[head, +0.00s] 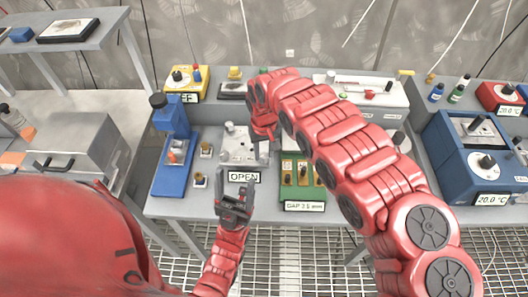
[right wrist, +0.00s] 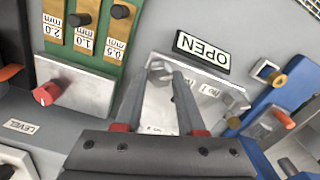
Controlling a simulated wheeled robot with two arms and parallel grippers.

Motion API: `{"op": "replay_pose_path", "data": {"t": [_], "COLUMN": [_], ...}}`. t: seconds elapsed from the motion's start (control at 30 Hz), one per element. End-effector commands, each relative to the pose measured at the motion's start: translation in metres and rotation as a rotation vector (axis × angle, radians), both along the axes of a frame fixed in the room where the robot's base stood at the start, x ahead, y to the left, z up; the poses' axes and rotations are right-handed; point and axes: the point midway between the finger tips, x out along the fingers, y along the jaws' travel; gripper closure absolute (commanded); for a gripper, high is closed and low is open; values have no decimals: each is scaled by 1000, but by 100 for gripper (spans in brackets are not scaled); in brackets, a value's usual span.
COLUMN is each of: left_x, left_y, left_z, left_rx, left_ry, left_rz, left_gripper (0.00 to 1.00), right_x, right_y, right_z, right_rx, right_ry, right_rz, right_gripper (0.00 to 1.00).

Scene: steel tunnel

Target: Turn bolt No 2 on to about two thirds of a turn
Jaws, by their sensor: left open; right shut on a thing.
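The grey bolt plate (head: 238,146) lies on the bench behind the OPEN sign (head: 243,177). My right gripper (head: 264,133) reaches down to the plate's right side. In the right wrist view its fingers (right wrist: 164,76) are shut on a hex bolt (right wrist: 159,66) at the plate edge near the upside-down sign. I cannot read that bolt's number; the fingers and palm hide part of the plate. Another bolt (right wrist: 238,101) stands at the plate's other side, by a small label (right wrist: 208,89). My left gripper (head: 235,203) is open and empty, in front of the sign.
A green gauge board (head: 302,180) stands just right of the plate. A blue press (head: 173,148) stands left, with small fittings (head: 200,180) between. A blue box with a dial (head: 482,150) is at the right. My right arm covers the bench middle.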

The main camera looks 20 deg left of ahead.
Motion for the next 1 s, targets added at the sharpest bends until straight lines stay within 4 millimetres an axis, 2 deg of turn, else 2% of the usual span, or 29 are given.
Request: {"op": "replay_pose_path", "data": {"t": [0.2,0.23,0.37,0.77,0.87,1.0], "left_x": [0,0,0,0,0,0], "left_y": [0,0,0,0,0,0], "left_z": [0,0,0,-2,-5,-12], "left_rx": [0,0,0,0,0,0], "left_ry": [0,0,0,0,0,0], "left_rz": [0,0,0,0,0,0], "left_gripper": [31,31,31,31,31,31], "right_x": [0,0,0,1,1,3], "right_y": [0,0,0,0,0,-1], "right_z": [0,0,0,5,16,46], "right_rx": [0,0,0,0,0,0], "right_ry": [0,0,0,-1,-1,-6], "right_rz": [0,0,1,1,1,-1], "right_gripper": [100,56,33,31,31,31]}}
